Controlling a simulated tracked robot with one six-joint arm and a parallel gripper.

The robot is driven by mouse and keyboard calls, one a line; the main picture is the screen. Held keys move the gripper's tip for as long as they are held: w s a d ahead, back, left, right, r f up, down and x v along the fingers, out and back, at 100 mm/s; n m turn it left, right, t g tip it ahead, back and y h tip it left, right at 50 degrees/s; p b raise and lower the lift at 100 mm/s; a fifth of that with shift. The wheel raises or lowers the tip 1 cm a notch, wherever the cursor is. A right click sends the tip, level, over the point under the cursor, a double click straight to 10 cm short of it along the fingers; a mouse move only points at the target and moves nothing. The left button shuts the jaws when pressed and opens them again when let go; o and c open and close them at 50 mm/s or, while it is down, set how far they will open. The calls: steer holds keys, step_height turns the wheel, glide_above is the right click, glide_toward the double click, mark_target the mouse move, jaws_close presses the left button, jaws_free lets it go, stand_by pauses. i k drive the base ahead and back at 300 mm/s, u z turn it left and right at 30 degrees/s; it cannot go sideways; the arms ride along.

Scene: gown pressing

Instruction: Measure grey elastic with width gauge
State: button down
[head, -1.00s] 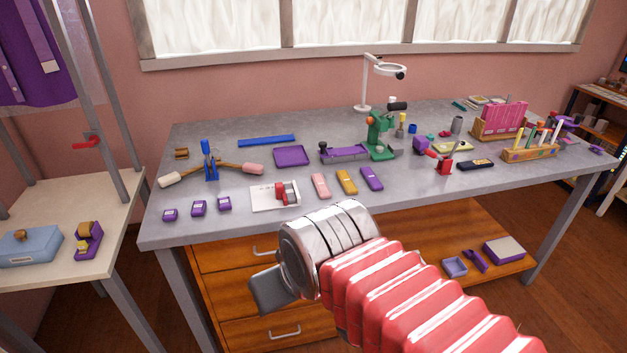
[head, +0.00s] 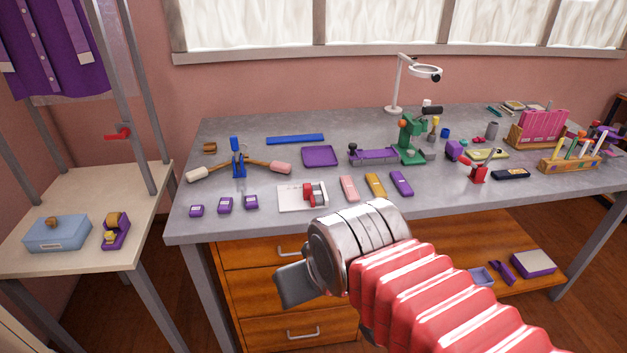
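I cannot pick out the grey elastic for sure in the head view. A white card with a red block-like device (head: 316,193) on it lies near the table's front edge; it may be the width gauge, but I cannot tell. Pink (head: 349,188), yellow (head: 375,185) and purple (head: 401,183) flat pieces lie to its right. Three small purple boxes (head: 225,205) stand to its left. My gripper (head: 294,285) is in front of the drawers, below the table's front edge in the picture. One dark finger shows; my wrist hides the rest, and nothing is seen held.
The grey table (head: 270,222) also carries a purple tray (head: 320,156), a green press (head: 412,140), a ring lamp (head: 424,72) and a pen rack (head: 570,163). A side table (head: 125,248) at left holds a blue box (head: 57,233) and a tape dispenser (head: 115,232).

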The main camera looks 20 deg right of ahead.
mark_target(308, 194)
steer(key=i, duration=0.9)
steer(key=z, duration=0.05)
